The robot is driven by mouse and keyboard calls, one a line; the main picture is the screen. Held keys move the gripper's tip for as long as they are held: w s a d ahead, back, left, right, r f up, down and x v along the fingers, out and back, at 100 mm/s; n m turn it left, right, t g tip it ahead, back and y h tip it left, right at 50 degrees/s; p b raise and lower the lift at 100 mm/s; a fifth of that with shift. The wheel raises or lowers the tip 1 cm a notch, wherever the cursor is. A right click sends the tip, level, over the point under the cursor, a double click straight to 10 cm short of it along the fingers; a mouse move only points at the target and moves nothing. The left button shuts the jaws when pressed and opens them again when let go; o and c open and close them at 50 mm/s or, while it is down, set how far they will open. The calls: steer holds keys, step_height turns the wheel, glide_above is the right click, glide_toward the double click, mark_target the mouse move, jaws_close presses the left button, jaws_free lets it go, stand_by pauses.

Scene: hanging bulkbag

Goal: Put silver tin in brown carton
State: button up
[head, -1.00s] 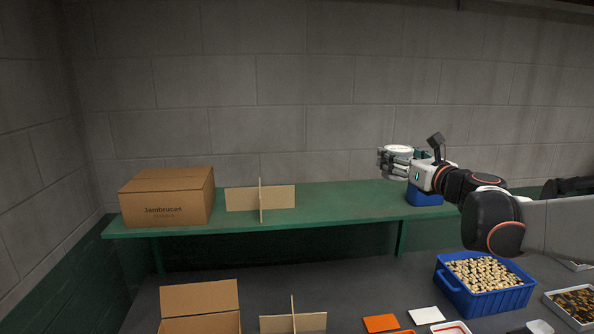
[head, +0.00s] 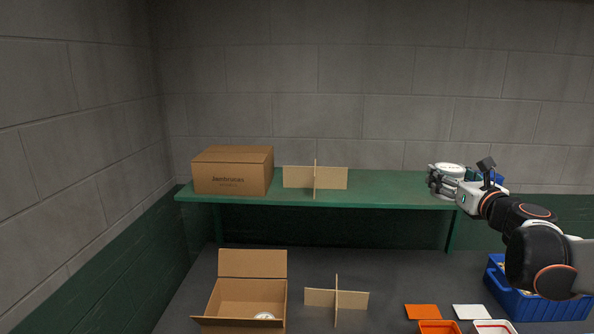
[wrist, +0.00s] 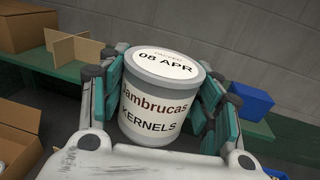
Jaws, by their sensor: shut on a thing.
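My gripper (head: 443,180) is shut on a silver tin (head: 449,167) with a white round lid, held upright above the green shelf's right part. In the wrist view the tin (wrist: 160,98) sits between the teal-padded fingers; its label reads "Jambrucas KERNELS" and its lid "08 APR". An open brown carton (head: 246,290) with its flaps up stands on the lower counter, left of centre, and a round pale-topped tin (head: 264,316) is inside it. The carton (wrist: 18,143) also shows at the wrist view's left edge. A closed brown carton (head: 232,172) stands on the shelf's left end.
Cardboard cross dividers stand on the shelf (head: 315,178) and on the counter (head: 336,298). A blue bin (wrist: 250,100) is on the shelf beside the tin. Orange and white trays (head: 437,326) and a large blue crate (head: 540,304) lie at the right. The shelf's middle is clear.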

steer(key=w+a+f+b, duration=0.1)
steer(key=a+f+b, duration=0.3)
steer(key=f, duration=0.7)
steer(key=w+a+f+h+b, duration=0.1)
steer(key=a+f+b, duration=0.4)
steer(key=a+f, duration=0.3)
steer(key=w+a+f+m+b, duration=0.1)
steer(key=a+f+b, duration=0.3)
steer(key=f, duration=1)
steer(key=shift+w+a+f+h, duration=0.2)
steer(key=shift+a+h, duration=0.2)
steer(key=shift+a, duration=0.5)
